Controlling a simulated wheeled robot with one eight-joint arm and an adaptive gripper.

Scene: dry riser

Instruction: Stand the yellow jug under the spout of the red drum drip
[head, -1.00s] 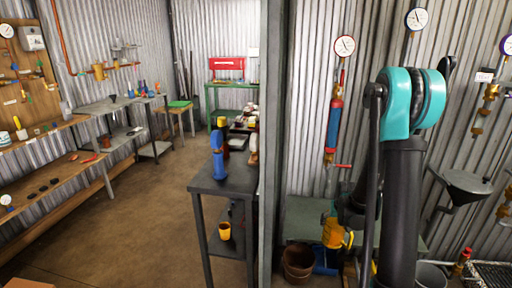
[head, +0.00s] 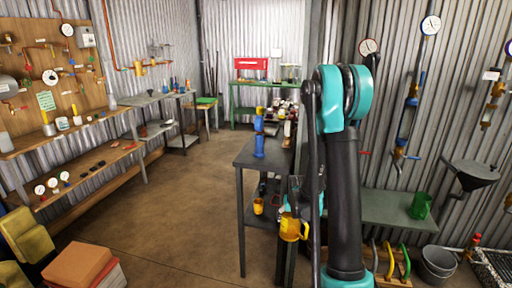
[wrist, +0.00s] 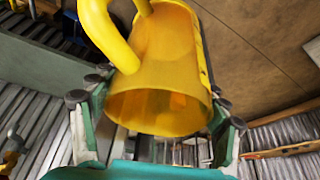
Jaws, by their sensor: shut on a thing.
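My gripper (wrist: 157,100) is shut on the yellow jug (wrist: 165,70), with a finger on either side of it. In the wrist view the jug's open mouth faces the camera and its handle is at the upper left. In the head view the jug (head: 291,228) hangs beside the near end of the dark table, and my arm hides part of the gripper. A red, drum-like body (head: 250,63) sits on a green stand (head: 238,108) at the far back wall. Its spout is too small to make out.
The dark table (head: 251,158) with blue items stands between me and the green stand. A yellow cup (head: 258,206) is on its lower shelf. A grey bench (head: 157,99) lines the left wall. Boxes (head: 78,264) lie at front left. The brown floor (head: 180,220) between is clear.

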